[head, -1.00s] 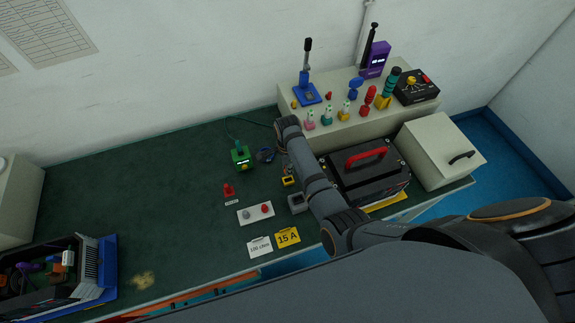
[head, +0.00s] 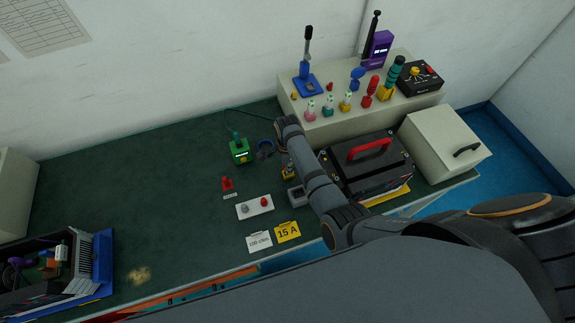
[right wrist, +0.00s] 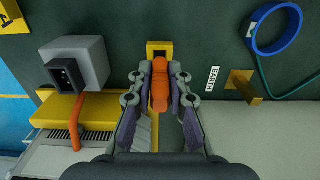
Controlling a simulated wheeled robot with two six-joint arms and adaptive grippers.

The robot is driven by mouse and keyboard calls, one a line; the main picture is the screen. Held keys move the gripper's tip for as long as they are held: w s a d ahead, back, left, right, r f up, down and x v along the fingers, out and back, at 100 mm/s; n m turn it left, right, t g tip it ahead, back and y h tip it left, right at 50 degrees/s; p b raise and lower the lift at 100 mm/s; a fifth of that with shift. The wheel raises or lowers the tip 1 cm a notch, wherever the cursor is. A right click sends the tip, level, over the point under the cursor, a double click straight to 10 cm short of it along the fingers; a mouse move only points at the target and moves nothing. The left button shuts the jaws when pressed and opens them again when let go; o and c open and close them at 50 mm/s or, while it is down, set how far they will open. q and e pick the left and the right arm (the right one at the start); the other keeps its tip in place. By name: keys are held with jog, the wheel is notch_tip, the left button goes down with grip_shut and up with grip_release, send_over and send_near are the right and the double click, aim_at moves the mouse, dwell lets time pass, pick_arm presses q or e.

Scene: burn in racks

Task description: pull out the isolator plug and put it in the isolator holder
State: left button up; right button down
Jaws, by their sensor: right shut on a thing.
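The orange piece that I take to be the isolator plug (right wrist: 160,88) is between the fingers of my right gripper (right wrist: 160,76), which is shut on it. Beyond its far end is a small yellow block with a dark slot (right wrist: 160,48), which I take to be the isolator holder. I cannot tell whether the piece touches or enters the slot. In the head view my right gripper (head: 287,163) is small and partly hidden by my arm, low over the bench at the yellow block (head: 288,176). My left gripper is not in view.
A grey socket box (right wrist: 78,62) with an orange cable is beside the gripper, and a brass post (right wrist: 243,86) labelled EARTH is opposite. A black unit with a red handle (head: 370,165) stands right of my arm. Green bench (head: 170,180) is clear at left.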

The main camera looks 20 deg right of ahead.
dwell(0.4)
jog(key=shift+p, duration=0.35)
jog(key=shift+p, duration=0.5)
dwell(0.7)
jog(key=shift+f+b, duration=0.85)
jog(key=shift+f, duration=0.4)
dwell(0.3)
jog(key=c, duration=1.2)
grip_release()
jog(key=shift+r, duration=0.3)
notch_tip(320, 180, up, 7)
